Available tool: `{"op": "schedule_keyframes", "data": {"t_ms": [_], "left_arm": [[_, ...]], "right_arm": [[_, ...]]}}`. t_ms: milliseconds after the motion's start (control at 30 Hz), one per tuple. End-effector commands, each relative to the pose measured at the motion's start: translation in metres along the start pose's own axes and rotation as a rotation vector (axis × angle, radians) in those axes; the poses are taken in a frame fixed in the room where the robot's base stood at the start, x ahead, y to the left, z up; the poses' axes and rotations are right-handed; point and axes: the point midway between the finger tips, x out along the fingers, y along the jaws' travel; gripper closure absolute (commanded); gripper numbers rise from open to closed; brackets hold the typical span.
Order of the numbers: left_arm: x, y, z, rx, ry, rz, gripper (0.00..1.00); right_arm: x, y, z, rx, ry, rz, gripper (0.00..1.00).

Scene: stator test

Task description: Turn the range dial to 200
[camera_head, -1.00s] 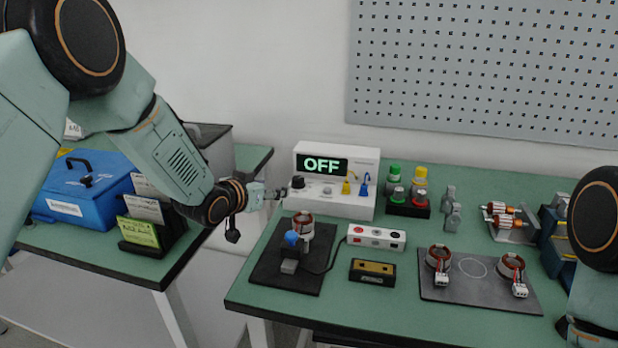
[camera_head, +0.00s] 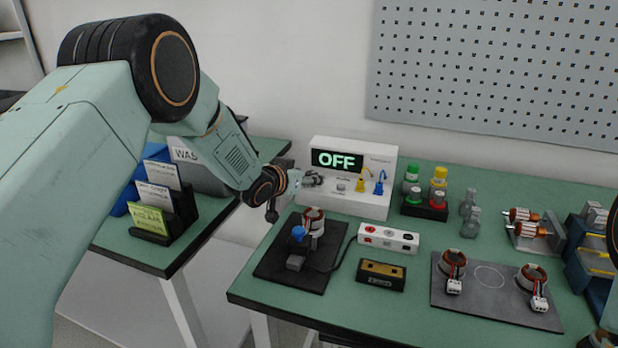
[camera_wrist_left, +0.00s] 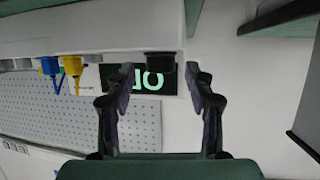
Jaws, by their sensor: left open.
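The white meter box (camera_head: 350,200) stands at the back of the bench, and its screen (camera_head: 337,160) reads OFF. My left gripper (camera_head: 312,179) is at the left part of its front face and hides the range dial in the head view. In the left wrist view, which is upside down, the black dial (camera_wrist_left: 160,58) lies in the gap between the open fingertips of the left gripper (camera_wrist_left: 159,76). No finger visibly touches it. Dial markings cannot be read. My right gripper is not in view.
Blue (camera_head: 379,186) and yellow (camera_head: 362,182) plugs sit on the box's front, right of the gripper. A black fixture plate (camera_head: 270,262) with a wound stator (camera_head: 313,220) stands in front. A white button box (camera_head: 388,238) lies right of it.

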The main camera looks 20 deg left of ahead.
Motion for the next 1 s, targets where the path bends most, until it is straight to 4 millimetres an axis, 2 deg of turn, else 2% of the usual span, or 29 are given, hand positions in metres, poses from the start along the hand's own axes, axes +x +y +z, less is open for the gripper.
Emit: {"op": "schedule_keyframes", "data": {"t_ms": [200, 467, 1000], "left_arm": [[0.0115, 0.0019, -0.0008, 0.001, 0.001, 0.001, 0.46], [0.0132, 0.0028, -0.0012, 0.0, 0.0, 0.001, 0.46], [0.0129, 0.0024, -0.0014, 0.0, 0.0, 0.0, 0.92]], "right_arm": [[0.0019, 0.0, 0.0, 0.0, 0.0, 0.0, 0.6], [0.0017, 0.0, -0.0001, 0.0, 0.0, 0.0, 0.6], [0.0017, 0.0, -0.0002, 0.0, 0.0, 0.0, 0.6]]}}
